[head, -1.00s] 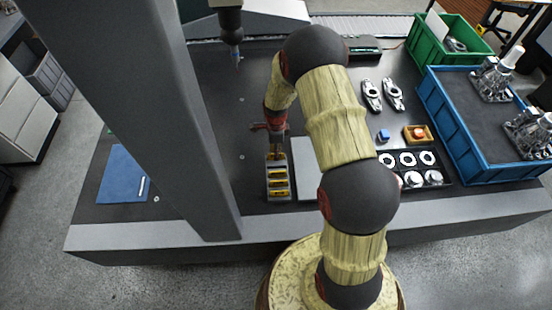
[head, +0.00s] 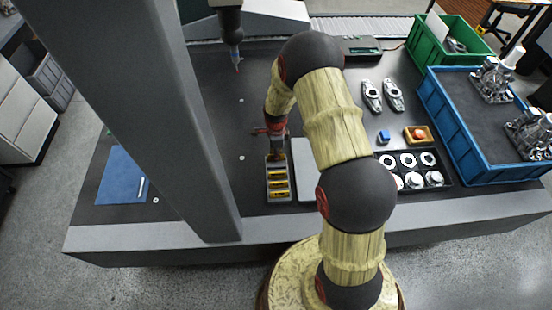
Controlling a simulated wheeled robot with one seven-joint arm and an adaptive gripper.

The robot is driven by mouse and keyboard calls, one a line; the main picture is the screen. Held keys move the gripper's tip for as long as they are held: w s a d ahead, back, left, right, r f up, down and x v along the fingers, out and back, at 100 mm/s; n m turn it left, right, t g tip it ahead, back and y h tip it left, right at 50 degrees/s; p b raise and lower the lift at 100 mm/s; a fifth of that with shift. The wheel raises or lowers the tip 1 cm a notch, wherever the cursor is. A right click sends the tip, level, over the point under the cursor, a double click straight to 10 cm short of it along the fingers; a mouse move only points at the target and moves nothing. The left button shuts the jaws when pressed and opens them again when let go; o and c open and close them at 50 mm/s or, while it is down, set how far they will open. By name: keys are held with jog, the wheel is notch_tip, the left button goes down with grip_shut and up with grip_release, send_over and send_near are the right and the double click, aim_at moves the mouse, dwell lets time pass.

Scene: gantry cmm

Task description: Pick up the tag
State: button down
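A small grey rack (head: 267,192) stands on the dark table and holds several yellow pieces with dark marks (head: 278,184), which look like tags. My gripper (head: 277,156) points down over the far end of the rack. Its fingertips are small and dark here, and I cannot tell whether they are open or shut, or whether they touch a tag. The far end of the rack is partly hidden by my gripper.
A light grey plate (head: 305,177) lies just right of the rack. A black tray of round parts (head: 410,169), a blue block (head: 384,137) and a blue crate (head: 463,138) are further right. A grey column (head: 150,110) rises at the left.

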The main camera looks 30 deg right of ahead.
jog(key=shift+r, duration=0.45)
notch_tip(320, 180, up, 2)
jog(key=shift+w+r+p, duration=0.1)
jog(key=shift+r+p, duration=0.05)
jog(key=shift+p, duration=0.35)
jog(key=s+d+r+p, duration=0.1)
jog(key=d+r+p, duration=0.4)
jog(key=d+r, duration=0.9)
jog(key=shift+s+r, duration=0.2)
jog(key=shift+s, duration=0.1)
